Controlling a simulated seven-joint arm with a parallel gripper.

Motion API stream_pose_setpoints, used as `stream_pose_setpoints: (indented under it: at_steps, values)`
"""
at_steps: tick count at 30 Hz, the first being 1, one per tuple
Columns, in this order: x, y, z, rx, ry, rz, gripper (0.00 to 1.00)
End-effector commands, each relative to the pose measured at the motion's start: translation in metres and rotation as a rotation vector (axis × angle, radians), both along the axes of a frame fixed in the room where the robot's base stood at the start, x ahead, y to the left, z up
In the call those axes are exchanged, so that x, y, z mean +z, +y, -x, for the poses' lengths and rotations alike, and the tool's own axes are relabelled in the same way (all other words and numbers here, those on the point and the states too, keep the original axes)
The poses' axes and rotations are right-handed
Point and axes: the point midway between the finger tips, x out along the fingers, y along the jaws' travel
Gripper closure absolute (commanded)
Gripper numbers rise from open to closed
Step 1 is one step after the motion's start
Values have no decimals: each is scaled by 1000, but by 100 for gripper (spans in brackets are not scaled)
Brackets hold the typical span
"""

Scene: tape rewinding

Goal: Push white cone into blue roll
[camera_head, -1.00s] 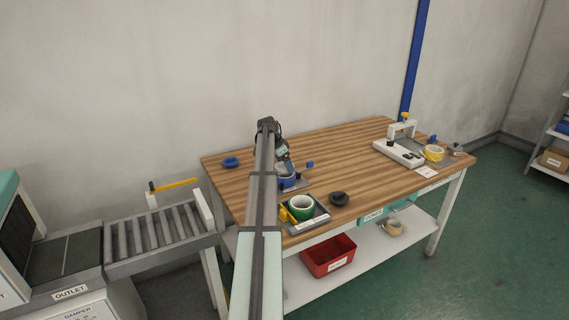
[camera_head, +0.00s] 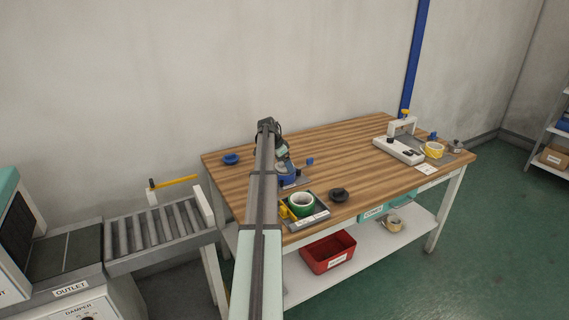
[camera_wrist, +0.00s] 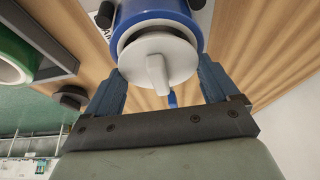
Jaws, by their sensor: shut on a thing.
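The blue roll (camera_head: 287,179) stands on the table behind the green roll, partly hidden by my arm. It fills the top of the wrist view (camera_wrist: 158,12). The white cone (camera_wrist: 150,52) shows as a round white face with a raised grip bar. It sits at the roll's end, in line with its opening, with a dark gap showing round part of it. How deep it sits is hidden. My gripper (camera_wrist: 161,72) has one finger on each side of the white cone and is shut on it. In the head view my gripper (camera_head: 283,166) is right at the blue roll.
A green roll (camera_head: 301,201) sits in a holder at the table's front edge, with a black knob-like part (camera_head: 339,195) to its right. A blue ring (camera_head: 231,159) lies at the back left. A white fixture (camera_head: 398,150) and yellow roll (camera_head: 434,149) stand far right. The table's middle is clear.

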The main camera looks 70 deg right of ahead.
Motion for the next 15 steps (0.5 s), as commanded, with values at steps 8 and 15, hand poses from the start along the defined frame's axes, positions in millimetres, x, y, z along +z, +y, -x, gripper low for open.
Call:
stream_pose_setpoints:
  at_steps: [8,15]
  values:
    - [-3,0,0,0,0,0,41]
    - [-8,0,0,0,-1,-1,41]
